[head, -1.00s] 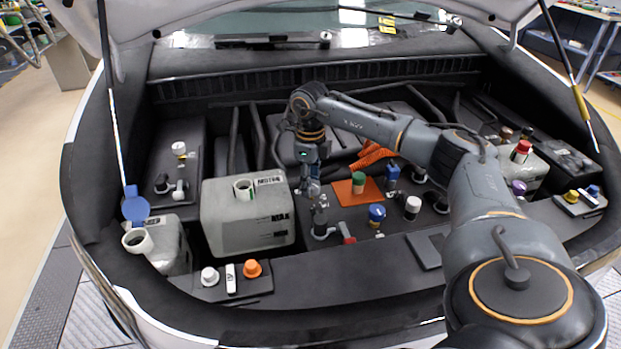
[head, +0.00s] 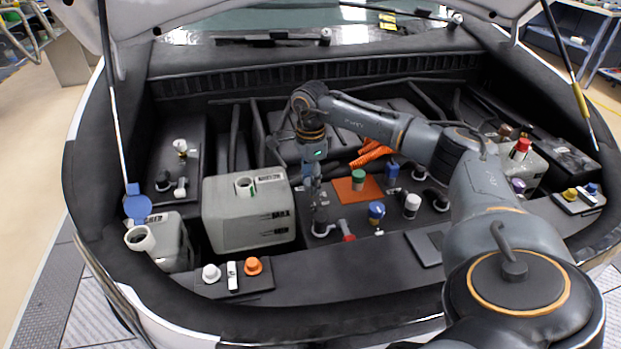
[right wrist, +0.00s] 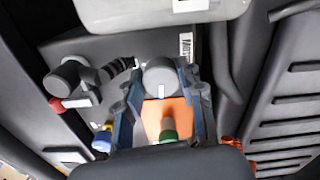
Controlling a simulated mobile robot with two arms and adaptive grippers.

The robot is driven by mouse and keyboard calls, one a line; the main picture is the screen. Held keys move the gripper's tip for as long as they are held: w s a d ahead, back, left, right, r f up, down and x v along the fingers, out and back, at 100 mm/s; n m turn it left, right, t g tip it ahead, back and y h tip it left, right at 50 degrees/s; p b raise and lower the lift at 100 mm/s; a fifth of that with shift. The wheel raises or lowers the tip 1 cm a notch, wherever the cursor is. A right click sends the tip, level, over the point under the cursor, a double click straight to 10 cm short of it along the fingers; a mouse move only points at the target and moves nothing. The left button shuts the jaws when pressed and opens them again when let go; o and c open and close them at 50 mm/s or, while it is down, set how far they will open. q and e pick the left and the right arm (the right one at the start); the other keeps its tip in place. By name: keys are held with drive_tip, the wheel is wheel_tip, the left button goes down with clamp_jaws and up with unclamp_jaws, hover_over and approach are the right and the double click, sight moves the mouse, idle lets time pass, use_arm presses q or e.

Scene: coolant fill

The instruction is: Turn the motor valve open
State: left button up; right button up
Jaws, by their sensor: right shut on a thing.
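In the right wrist view, a round grey knob with a white mark (right wrist: 158,76), which I take for the motor valve, sits between the fingers of my right gripper (right wrist: 161,74). The fingers are shut on its sides. A white label (right wrist: 187,47) with sideways lettering, too small to read surely, is beside it. In the head view, my right gripper (head: 313,189) points down into the engine bay behind the valve with the red handle (head: 347,237); the gripped knob is hidden there. My left gripper is not in view.
An orange plate with a green cap (head: 358,177), a blue-capped fitting (head: 376,211) and a white cap (head: 412,204) stand to the right of the gripper. A large grey tank (head: 248,222) stands to the left. Orange hoses (head: 371,153) run behind.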

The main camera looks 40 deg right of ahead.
drive_tip(key=shift+n, duration=0.5)
drive_tip(key=o, duration=1.2)
wheel_tip(320, 180, up, 12)
drive_tip(key=shift+r, duration=0.1)
